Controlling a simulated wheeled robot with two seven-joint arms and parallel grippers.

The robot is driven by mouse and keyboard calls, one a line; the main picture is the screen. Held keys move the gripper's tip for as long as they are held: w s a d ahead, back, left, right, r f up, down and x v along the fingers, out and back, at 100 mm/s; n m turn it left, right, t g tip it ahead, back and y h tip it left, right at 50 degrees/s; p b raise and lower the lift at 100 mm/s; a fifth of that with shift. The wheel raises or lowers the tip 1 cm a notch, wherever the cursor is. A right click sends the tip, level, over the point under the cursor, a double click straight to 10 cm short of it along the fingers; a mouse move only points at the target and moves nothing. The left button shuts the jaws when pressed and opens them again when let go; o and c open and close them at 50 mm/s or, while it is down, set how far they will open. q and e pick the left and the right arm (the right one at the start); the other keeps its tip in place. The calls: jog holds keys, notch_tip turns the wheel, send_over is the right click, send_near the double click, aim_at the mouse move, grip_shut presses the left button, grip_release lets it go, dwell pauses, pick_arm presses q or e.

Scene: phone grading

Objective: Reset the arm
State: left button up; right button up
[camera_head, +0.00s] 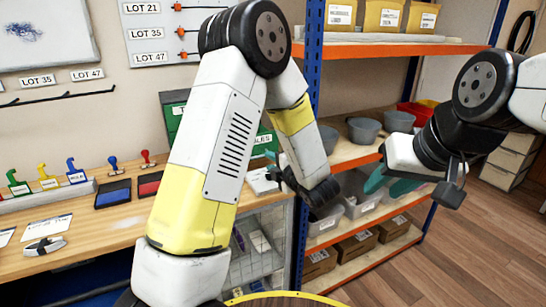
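My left arm rises from the bottom centre, bends at a dark joint near the top and hangs down to the right. My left gripper (282,175) is at the table's right end, in front of the shelf rack. Its dark fingers with a bit of teal are small and partly hidden, so its opening is unclear. My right arm comes in from the right edge. My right gripper (389,184) points down and left in front of the rack's lower shelves. Its two teal fingers show apart, with nothing seen between them.
A blue-post shelf rack (314,70) with bins and boxes stands close behind both grippers. Wooden floor (480,245) is clear at right.

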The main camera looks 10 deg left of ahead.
pick_arm(q)
jog(key=shift+s+d+r, duration=0.15)
jog(key=shift+s+d, duration=0.2)
jog(key=shift+s, duration=0.15)
notch_tip(320, 180, up, 8)
jog(key=w+d+f+m+h, duration=0.1)
jog(key=w+d+m+h, duration=0.15)
jog(key=m+h, duration=0.35)
jog(key=s+d+r+m+g+h, duration=0.1)
jog(key=s+d+r+m+h, duration=0.1)
jog(key=s+r+m+h, duration=0.5)
jog(key=s+a+m+g+y, duration=0.1)
jog(key=s+a+m+g, duration=0.2)
jog(key=s+m, duration=0.3)
jog(key=s+a+m+g+y, duration=0.1)
jog(key=s+a+m, duration=0.5)
jog(key=s, duration=1.1)
jog(key=shift+a+f+g, duration=0.15)
jog(key=shift+f+g, duration=0.3)
jog(key=shift+g, duration=0.45)
